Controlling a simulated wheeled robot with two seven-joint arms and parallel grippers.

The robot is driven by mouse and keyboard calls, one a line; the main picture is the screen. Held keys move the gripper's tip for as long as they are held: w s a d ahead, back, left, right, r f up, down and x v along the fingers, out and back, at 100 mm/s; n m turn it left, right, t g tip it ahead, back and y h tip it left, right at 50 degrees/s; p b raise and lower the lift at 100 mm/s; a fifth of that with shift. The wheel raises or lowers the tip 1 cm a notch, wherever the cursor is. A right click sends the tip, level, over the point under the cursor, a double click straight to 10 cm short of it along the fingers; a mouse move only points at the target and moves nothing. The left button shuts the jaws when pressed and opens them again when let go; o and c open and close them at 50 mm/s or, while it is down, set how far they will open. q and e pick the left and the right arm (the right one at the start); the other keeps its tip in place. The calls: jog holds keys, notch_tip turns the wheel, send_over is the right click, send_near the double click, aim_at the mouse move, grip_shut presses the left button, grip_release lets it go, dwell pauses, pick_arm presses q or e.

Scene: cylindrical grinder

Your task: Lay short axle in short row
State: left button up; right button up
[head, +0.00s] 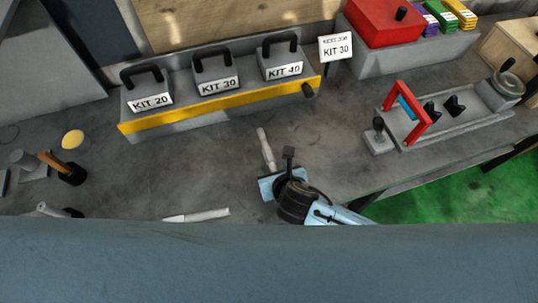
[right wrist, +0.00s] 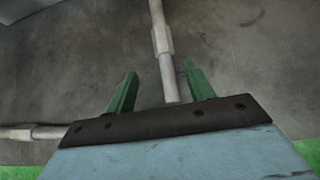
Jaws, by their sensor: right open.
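A grey stepped axle (head: 267,148) lies on the bench just beyond my right gripper (head: 276,178). In the right wrist view this axle (right wrist: 163,48) runs lengthwise between the two green fingers of the right gripper (right wrist: 160,75), with space on both sides. The gripper is open and empty. A second pale axle (head: 197,215) lies near the front edge of the bench, left of the gripper; it also shows at the left of the right wrist view (right wrist: 30,133). I cannot tell which axle is the short one. No row is clearly recognisable. My left gripper is not in view.
A yellow-fronted rack (head: 220,106) with several labelled kit blocks stands at the back. A fixture with a red frame (head: 408,116) is on the right. A mallet (head: 65,170) and a yellow object (head: 73,139) are on the left. The middle bench is mostly clear.

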aim_at(273, 166)
jog(key=w+f, duration=0.2)
jog(key=f, duration=0.1)
jog(key=shift+w+f+b, duration=0.2)
jog(key=shift+w+b, duration=0.05)
jog(key=shift+b, duration=0.15)
jog(key=shift+w+a+f, duration=0.15)
jog(key=shift+w+f, duration=0.25)
grip_shut()
jog(key=shift+r, duration=0.2)
